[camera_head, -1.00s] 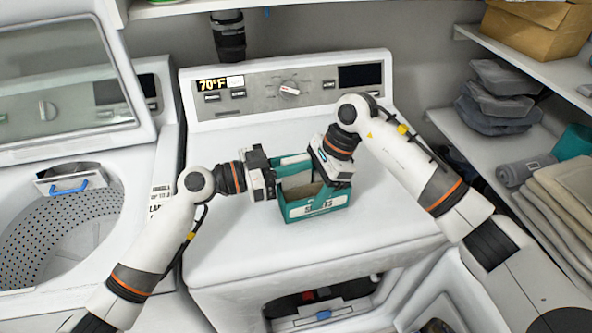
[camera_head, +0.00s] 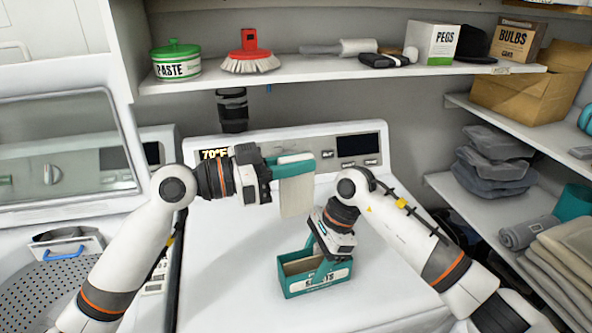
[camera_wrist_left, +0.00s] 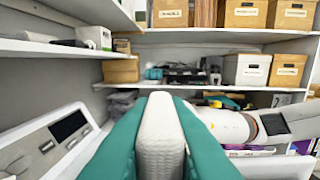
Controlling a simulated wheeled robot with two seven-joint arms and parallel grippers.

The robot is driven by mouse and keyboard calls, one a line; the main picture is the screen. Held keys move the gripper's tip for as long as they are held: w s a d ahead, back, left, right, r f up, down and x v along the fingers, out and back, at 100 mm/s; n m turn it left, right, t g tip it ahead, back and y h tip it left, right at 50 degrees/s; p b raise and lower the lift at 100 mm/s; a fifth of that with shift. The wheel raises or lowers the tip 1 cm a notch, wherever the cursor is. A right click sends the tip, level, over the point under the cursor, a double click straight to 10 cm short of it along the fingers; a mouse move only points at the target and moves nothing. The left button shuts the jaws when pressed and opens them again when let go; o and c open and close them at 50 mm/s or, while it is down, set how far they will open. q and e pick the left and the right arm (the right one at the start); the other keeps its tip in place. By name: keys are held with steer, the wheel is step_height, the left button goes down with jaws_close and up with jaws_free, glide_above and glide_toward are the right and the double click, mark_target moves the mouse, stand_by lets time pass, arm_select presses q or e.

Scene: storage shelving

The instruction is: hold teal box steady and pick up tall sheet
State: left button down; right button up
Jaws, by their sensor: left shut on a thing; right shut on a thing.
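The teal box (camera_head: 316,286) with a white label stands on top of the white machine in the head view. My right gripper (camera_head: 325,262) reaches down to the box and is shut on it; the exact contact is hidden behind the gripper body. The tall sheet (camera_head: 296,196) is pale and hangs upright above and behind the box, clear of it. My left gripper (camera_head: 284,165) is shut on its upper part, with teal fingers. In the left wrist view the sheet (camera_wrist_left: 160,135) stands between both teal fingers.
The machine top (camera_head: 225,250) is clear left of the box. A shelf (camera_head: 330,72) above and behind holds a paste tub (camera_head: 176,62), a red brush (camera_head: 249,55) and a pegs box (camera_head: 431,43). Right shelves hold folded cloths (camera_head: 497,165) and a cardboard box (camera_head: 525,95).

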steer(key=o, duration=1.1)
